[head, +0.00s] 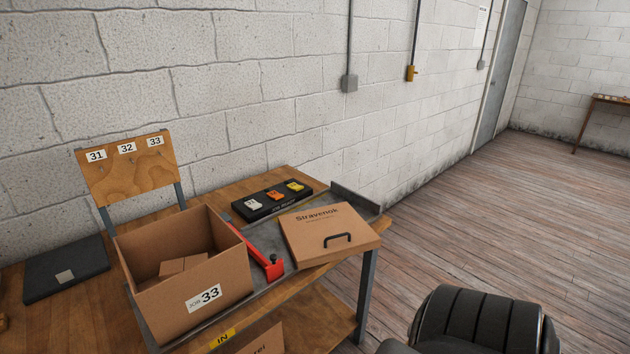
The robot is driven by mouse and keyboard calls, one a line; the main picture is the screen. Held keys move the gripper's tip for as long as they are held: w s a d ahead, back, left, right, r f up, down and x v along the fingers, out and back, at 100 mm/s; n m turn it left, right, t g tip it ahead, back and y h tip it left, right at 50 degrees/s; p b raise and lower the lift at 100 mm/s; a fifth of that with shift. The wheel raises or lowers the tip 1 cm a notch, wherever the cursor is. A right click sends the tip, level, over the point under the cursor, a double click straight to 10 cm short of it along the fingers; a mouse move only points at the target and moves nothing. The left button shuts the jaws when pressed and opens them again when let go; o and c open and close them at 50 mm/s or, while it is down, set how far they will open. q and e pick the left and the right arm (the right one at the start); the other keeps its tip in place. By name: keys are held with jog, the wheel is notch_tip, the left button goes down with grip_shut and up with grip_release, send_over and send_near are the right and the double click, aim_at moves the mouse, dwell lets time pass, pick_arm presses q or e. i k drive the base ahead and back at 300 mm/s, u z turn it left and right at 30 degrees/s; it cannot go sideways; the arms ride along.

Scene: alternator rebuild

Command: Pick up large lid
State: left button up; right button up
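Neither of my grippers is in view.
A red-ended bar (273,267) lies between box and lid. A black tray (272,200) with small tags is behind. A numbered wooden board (127,168) stands at left. A black, padded-looking shape (490,322), perhaps a chair, is at lower right. Floor beyond is clear.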

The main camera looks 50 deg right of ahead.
aim_at(322, 235)
jog(key=z, duration=1.7)
